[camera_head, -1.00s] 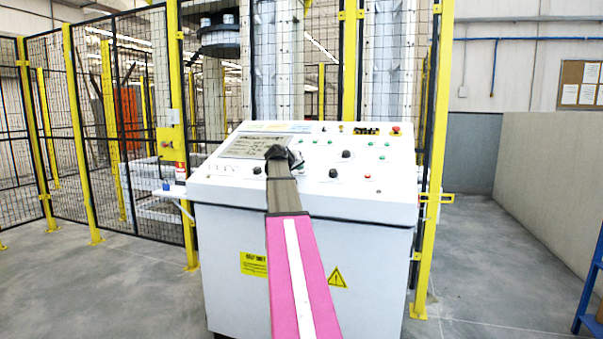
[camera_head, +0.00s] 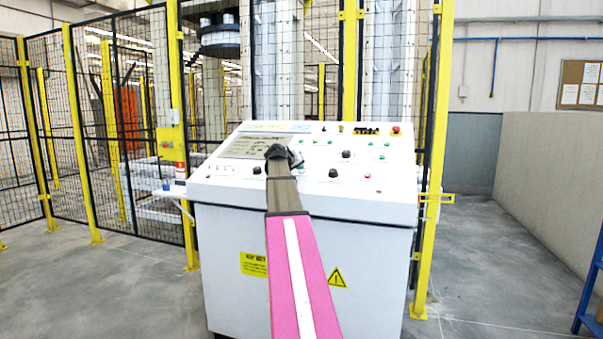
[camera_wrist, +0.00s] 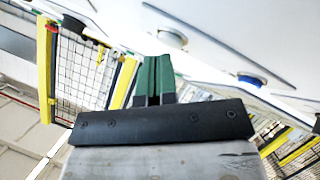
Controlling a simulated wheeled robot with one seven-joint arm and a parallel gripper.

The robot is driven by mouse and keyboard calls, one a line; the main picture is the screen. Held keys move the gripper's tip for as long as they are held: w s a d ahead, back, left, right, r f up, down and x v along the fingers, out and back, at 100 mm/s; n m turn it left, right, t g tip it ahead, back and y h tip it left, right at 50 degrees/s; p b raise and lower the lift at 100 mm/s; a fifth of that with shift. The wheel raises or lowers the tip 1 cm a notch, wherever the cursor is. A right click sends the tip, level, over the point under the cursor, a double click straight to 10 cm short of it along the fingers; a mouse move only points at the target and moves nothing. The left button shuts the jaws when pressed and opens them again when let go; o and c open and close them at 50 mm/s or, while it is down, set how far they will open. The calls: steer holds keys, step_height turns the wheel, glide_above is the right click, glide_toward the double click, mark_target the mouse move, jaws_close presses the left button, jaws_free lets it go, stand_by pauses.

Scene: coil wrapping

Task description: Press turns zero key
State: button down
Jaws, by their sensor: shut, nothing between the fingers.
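The white control console (camera_head: 225,195) stands ahead, with a sloped panel of knobs, buttons and a grey display (camera_head: 240,147). My arm reaches up to the panel, and its dark wrist covers the right part of the display. My gripper's green fingers (camera_wrist: 153,80) show in the wrist view, shut together and empty, close to the white panel surface (camera_wrist: 215,35). I cannot read which control is the turns zero key, nor tell whether the fingertips touch anything.
Yellow-framed mesh fencing (camera_head: 90,130) stands left of and behind the console. A red button (camera_head: 395,129) is at the panel's far right corner. A low grey wall (camera_head: 550,180) runs along the right. Open floor (camera_head: 470,260) lies right of the console.

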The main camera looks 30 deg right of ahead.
steer(key=shift+s+a+r, duration=0.15)
steer(key=shift+r, duration=0.25)
steer(key=shift+r, duration=0.1)
steer(key=r, duration=0.1)
steer(key=s+a+r, duration=0.1)
steer(key=r, duration=0.2)
steer(key=shift+s+a+r, duration=0.15)
steer(key=shift+a+r, duration=0.05)
steer(key=shift+a, duration=0.1)
stand_by(0.9)
